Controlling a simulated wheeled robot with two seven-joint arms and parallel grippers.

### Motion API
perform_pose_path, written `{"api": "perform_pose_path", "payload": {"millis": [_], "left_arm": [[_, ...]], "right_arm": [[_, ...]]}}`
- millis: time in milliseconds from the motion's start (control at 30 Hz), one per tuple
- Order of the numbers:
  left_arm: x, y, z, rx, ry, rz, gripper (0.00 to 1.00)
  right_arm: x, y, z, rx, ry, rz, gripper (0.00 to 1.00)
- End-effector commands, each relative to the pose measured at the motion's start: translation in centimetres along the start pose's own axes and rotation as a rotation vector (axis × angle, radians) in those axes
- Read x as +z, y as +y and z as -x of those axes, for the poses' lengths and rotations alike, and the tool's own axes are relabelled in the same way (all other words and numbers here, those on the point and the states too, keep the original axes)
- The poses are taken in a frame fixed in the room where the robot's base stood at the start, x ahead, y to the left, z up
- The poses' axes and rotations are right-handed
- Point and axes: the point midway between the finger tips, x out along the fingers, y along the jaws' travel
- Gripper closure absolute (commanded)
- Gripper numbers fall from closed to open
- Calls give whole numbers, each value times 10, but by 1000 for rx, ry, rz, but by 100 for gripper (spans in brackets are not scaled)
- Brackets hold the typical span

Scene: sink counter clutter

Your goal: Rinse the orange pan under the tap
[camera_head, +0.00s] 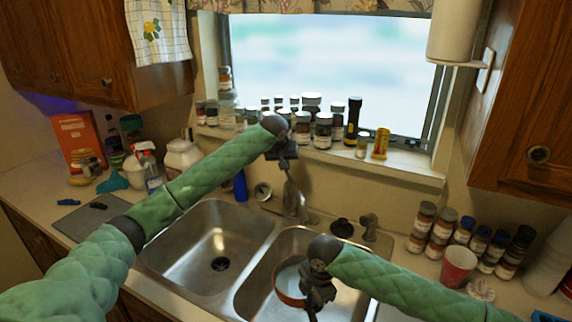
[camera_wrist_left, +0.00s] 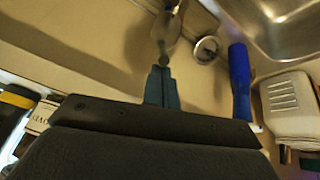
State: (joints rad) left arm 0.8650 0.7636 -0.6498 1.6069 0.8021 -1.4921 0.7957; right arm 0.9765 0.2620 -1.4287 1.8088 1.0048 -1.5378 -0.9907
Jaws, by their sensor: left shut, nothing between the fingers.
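The orange pan (camera_head: 284,291) sits in the right sink basin, partly hidden behind my right gripper. My right gripper (camera_head: 314,304) is at the pan's right side; its fingers are too hidden to tell whether they hold it. The metal tap (camera_head: 301,204) stands behind the basins. My left gripper (camera_head: 289,176) is shut and empty, just above and behind the tap. In the left wrist view its closed fingers (camera_wrist_left: 162,82) point at a metal tap part (camera_wrist_left: 165,30); I cannot tell whether they touch. I see no clear water stream.
The left basin (camera_head: 205,247) is empty. A blue bottle (camera_head: 240,187) and a small round metal item (camera_head: 263,192) stand behind it. Several jars (camera_head: 323,130) line the windowsill. More jars (camera_head: 440,232) and a red cup (camera_head: 458,267) crowd the right counter.

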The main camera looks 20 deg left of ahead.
Motion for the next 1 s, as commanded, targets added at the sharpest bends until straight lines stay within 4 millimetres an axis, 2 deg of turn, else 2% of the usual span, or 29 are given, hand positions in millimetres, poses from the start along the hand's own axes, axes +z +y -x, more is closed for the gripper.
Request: {"api": "perform_pose_path", "payload": {"millis": [300, 433, 800, 1000], "left_arm": [[0, 0, 1, 0, 0, 0, 100], [-1, 0, 9, 0, 0, 0, 100], [-4, 0, 67, 0, 1, -1, 100], [-5, 0, 91, 0, 0, 0, 100]], "right_arm": [[0, 0, 1, 1, 0, 0, 100], [0, 0, 1, 1, 0, 0, 100], [0, 0, 1, 1, 0, 0, 100], [0, 0, 1, 1, 0, 0, 100]]}}
